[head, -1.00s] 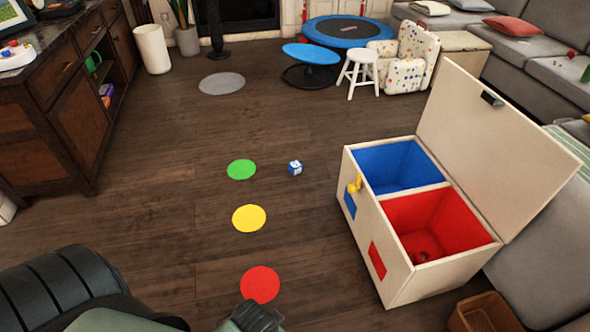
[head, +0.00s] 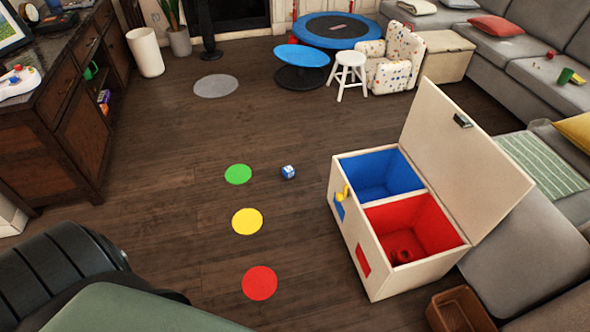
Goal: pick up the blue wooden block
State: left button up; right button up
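The blue wooden block (head: 288,172) is a small blue cube with white markings on its faces. It lies on the dark wooden floor in the middle of the head view, just right of the green disc and left of the toy chest. Nothing touches it. Part of my own body shows at the lower left, but I see no gripper fingers in the view.
An open toy chest (head: 374,279) with a blue and a red compartment stands right of the block. Flat green (head: 238,174), yellow (head: 247,221) and red (head: 259,283) discs lie on the floor. A brown basket (head: 459,310) is at the lower right. The floor around the block is clear.

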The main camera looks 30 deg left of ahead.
aim_at(289, 172)
jog(key=i+j+z, duration=0.1)
jog(key=j+z, duration=0.3)
jog(key=i+j+z, duration=0.1)
jog(key=j+z, duration=0.15)
jog(key=z, duration=0.15)
jog(key=k+j+z, duration=0.1)
jog(key=j+z, duration=0.4)
jog(key=j, duration=2.2)
